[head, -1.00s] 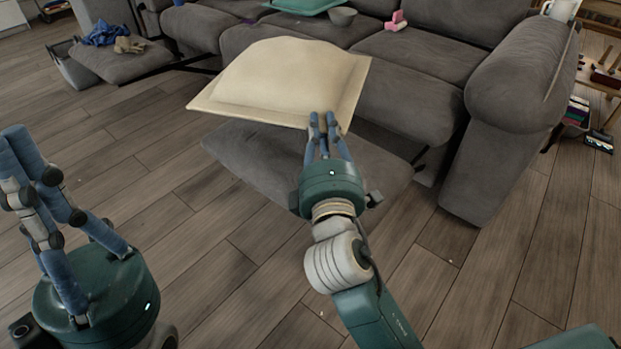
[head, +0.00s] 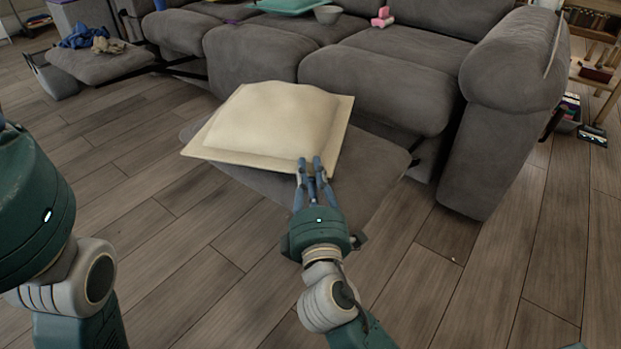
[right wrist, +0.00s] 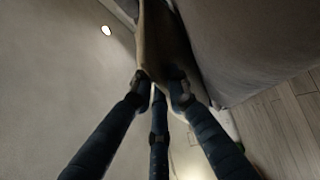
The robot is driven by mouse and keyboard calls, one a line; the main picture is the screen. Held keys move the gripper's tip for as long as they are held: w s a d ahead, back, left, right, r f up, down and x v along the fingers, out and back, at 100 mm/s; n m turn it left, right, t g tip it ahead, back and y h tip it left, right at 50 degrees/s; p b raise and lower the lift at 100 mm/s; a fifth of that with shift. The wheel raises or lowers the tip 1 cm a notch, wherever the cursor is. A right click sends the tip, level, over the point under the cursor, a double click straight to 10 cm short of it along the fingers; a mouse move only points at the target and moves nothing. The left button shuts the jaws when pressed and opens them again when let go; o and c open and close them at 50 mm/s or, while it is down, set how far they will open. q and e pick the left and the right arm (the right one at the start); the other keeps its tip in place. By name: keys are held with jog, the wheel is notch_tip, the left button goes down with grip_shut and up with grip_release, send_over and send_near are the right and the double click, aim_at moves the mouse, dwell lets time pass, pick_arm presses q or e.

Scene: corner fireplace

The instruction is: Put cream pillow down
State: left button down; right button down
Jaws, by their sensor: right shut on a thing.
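The cream pillow (head: 275,118) is a puffy square with a flat border, lying roughly level over the raised grey footrest (head: 365,185) in front of the sofa. Whether it rests on the footrest or hangs just above it, I cannot tell. My right gripper (head: 313,165) is shut on the pillow's near edge. In the right wrist view its fingers (right wrist: 158,90) pinch the pillow's edge (right wrist: 152,45). Of my left arm, the teal wrist shows at the left edge of the head view; its fingers are out of the picture.
The grey sofa (head: 385,85) stands behind the footrest. Another raised footrest (head: 100,68) at left carries blue cloth (head: 82,37). Open wooden floor (head: 480,290) lies in front.

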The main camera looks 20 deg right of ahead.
jog(key=shift+r, duration=0.15)
jog(key=c, duration=2.1)
grip_release()
jog(key=shift+f, duration=0.35)
jog(key=shift+o, duration=0.8)
jog(key=shift+r, duration=0.1)
